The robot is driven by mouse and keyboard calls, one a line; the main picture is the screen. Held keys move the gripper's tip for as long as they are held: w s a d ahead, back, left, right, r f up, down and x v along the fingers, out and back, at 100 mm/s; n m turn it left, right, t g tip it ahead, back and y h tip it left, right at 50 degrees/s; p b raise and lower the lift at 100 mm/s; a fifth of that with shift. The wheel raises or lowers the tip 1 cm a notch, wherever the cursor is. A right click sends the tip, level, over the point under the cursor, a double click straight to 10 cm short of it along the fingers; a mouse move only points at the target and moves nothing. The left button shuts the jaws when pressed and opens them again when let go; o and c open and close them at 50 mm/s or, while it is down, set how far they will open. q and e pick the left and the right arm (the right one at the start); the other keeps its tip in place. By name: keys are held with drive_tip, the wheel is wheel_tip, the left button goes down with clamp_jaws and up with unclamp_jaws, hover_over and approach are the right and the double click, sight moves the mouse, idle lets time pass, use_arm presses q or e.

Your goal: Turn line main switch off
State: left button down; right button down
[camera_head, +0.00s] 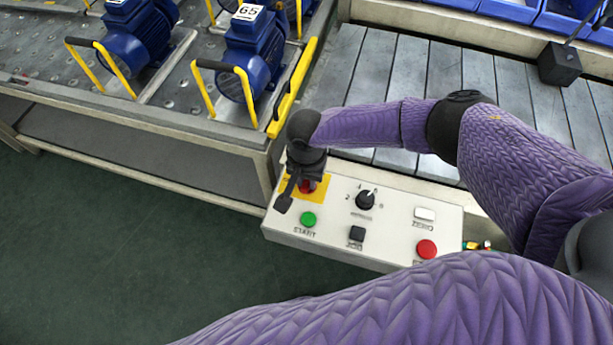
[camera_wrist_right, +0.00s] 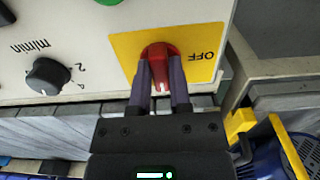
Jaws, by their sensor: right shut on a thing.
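The line main switch is a red rotary handle (camera_wrist_right: 160,62) on a yellow plate (camera_wrist_right: 205,50) marked OFF, seen upside down in the right wrist view. My left gripper is not in view.
The box also carries a green START button (camera_head: 308,219), a black selector knob (camera_head: 365,200), a black button (camera_head: 356,233), a white button (camera_head: 425,214) and a red button (camera_head: 427,249). Blue pumps (camera_head: 253,50) with yellow handles stand behind on the left. A slatted conveyor (camera_head: 400,75) lies behind the box.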

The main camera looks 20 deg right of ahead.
drive_tip(key=shift+s+r+n+p, duration=0.1)
drive_tip(key=shift+r+n+p, duration=0.15)
drive_tip(key=shift+n+p, duration=1.3)
drive_tip(key=shift+d+f+n+p, duration=0.1)
drive_tip(key=shift+f+n+p, duration=0.05)
drive_tip(key=shift+n+p, duration=0.5)
drive_tip(key=n, duration=0.4)
drive_tip(key=shift+p, duration=0.3)
drive_tip(key=n, duration=0.4)
drive_tip(key=shift+d+n, duration=0.15)
drive_tip(key=shift+n, duration=0.25)
drive_tip(key=shift+f+n, duration=0.1)
drive_tip(key=shift+n, duration=1.1)
drive_tip(key=shift+w+n, duration=0.2)
drive_tip(key=shift+n, duration=0.9)
